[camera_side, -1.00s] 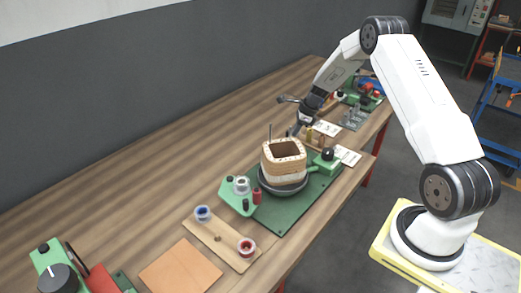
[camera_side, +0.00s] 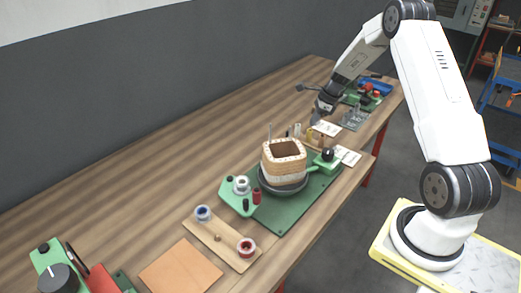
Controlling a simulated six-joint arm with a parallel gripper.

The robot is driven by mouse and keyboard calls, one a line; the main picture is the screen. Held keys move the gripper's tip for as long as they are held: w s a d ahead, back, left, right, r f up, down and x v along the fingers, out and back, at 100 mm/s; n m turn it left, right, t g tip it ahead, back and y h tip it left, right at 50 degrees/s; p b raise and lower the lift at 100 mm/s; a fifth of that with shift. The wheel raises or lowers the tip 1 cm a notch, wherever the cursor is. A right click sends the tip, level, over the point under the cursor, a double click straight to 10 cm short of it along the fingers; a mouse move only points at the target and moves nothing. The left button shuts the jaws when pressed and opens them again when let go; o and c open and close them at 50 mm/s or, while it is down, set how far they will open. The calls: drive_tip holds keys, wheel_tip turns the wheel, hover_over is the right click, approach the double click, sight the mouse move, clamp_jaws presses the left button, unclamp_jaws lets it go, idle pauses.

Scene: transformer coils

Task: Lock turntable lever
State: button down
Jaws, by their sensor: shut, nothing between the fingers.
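A coil former with a square opening (camera_side: 284,163) stands on a dark round turntable (camera_side: 271,187), which sits on a green baseplate (camera_side: 285,219). A green block with a black knob (camera_side: 327,158) is at the right of the turntable, with a green lever (camera_side: 312,169) reaching toward it; how far the lever is turned is too small to tell. My gripper (camera_side: 316,121) is behind and above the knob block, pointing down, shut and empty, apart from the turntable parts. Its fingertips are small and hard to make out.
A board with blue and red spools (camera_side: 223,238) and a tan sheet (camera_side: 181,268) lie at the front. White cards (camera_side: 346,156) lie beside the turntable. Another green station with tools (camera_side: 364,96) is farther back.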

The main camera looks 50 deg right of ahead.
drive_tip(key=shift+v, duration=2.45)
drive_tip(key=shift+a, duration=0.1)
drive_tip(key=s+a+r+n+g+h, duration=0.1)
drive_tip(key=a+r+n, duration=0.1)
drive_tip(key=a+n, duration=0.65)
drive_tip(key=s+a+r+n+h, duration=0.1)
drive_tip(key=s+a+r+n, duration=0.15)
drive_tip(key=a+n, duration=0.6)
drive_tip(key=s+a+f+n, duration=0.1)
drive_tip(key=s+a+n, duration=0.9)
drive_tip(key=a, duration=0.5)
drive_tip(key=shift+f+n+h, duration=0.15)
drive_tip(key=shift+n+h, duration=0.25)
drive_tip(key=shift+n, duration=0.3)
drive_tip(key=shift+s, duration=0.1)
